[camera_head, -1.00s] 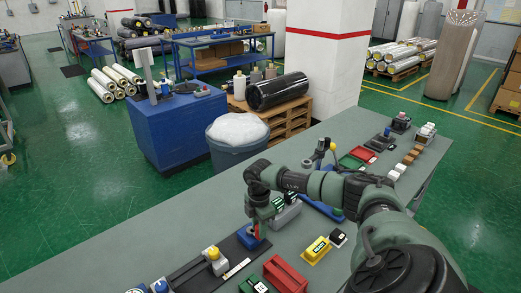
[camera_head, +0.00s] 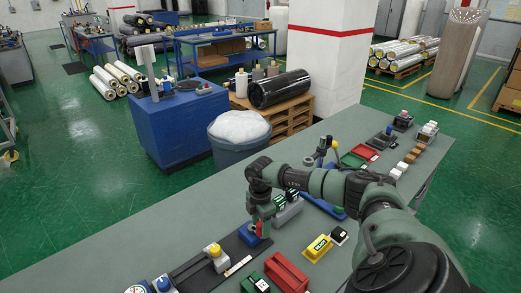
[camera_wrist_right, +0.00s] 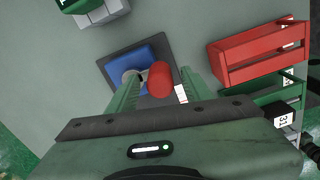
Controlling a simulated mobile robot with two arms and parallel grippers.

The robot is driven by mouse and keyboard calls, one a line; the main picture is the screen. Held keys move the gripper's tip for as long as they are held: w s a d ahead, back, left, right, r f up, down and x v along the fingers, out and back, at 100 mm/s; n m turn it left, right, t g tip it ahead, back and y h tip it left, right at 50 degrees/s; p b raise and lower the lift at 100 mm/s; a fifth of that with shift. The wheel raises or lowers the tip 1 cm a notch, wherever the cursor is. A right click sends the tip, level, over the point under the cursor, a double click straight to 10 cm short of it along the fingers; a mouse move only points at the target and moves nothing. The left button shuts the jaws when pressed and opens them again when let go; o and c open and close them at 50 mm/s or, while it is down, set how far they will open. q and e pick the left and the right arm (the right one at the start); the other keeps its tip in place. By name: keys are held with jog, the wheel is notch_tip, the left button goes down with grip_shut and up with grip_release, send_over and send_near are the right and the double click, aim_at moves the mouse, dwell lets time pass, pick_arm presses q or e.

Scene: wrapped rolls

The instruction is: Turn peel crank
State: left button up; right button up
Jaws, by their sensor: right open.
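The peel crank is a small blue block (camera_wrist_right: 138,62) with a grey hub and a red handle (camera_wrist_right: 160,79), on a dark plate. In the head view the blue block (camera_head: 249,236) sits at the end of a dark rail on the grey-green bench, partly hidden by my right gripper (camera_head: 262,224). In the right wrist view the two green fingers of my right gripper (camera_wrist_right: 158,88) are apart, one on each side of the red handle. I cannot tell whether either finger touches it. My left gripper is not in view.
A red slotted holder (camera_wrist_right: 258,55) stands right of the crank in the wrist view. A yellow box (camera_head: 318,248) lies to the right in the head view. A grey block with a yellow top (camera_head: 214,254) is on the rail.

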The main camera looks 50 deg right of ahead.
notch_tip(320, 180, up, 7)
jog(key=b, duration=0.2)
jog(key=shift+b, duration=0.3)
jog(key=shift+r, duration=0.4)
